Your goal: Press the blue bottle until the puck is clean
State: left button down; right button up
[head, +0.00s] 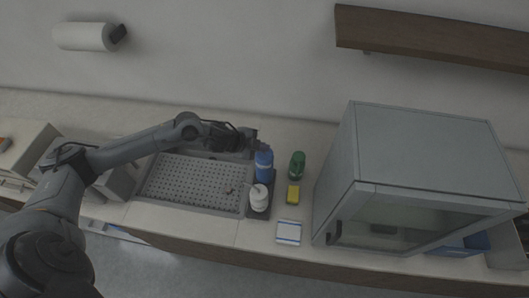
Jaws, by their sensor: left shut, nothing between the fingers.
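The blue bottle (264,167) stands upright at the right end of the perforated grey tray, behind a white bottle. My left arm reaches in from the left, and its gripper (261,146) is at the top of the blue bottle. The gripper is shut with nothing held. It covers the bottle's top, and I cannot tell whether it touches it. I cannot make out the puck clearly; a small dark shape lies near the tray's right side. My right gripper is not in view.
The white bottle (259,200) stands close in front. A green bottle (297,165), a yellow sponge (293,197) and a blue-and-white pad (289,232) are to the right. A large grey cabinet (425,145) with a glass front stands farther right. The perforated tray (195,182) looks mostly bare.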

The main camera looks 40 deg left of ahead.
aim_at(262, 154)
pick_arm(q)
jog(key=shift+f, duration=0.25)
jog(key=shift+f, duration=0.2)
jog(key=shift+f, duration=0.15)
dwell(0.7)
jog(key=shift+f+b, duration=0.3)
jog(key=shift+f, duration=0.05)
dwell(0.6)
jog(key=shift+r+p, duration=0.95)
jog(key=shift+p, duration=0.05)
jog(key=shift+r, duration=0.1)
notch_tip(262, 154, up, 5)
jog(key=p, duration=0.5)
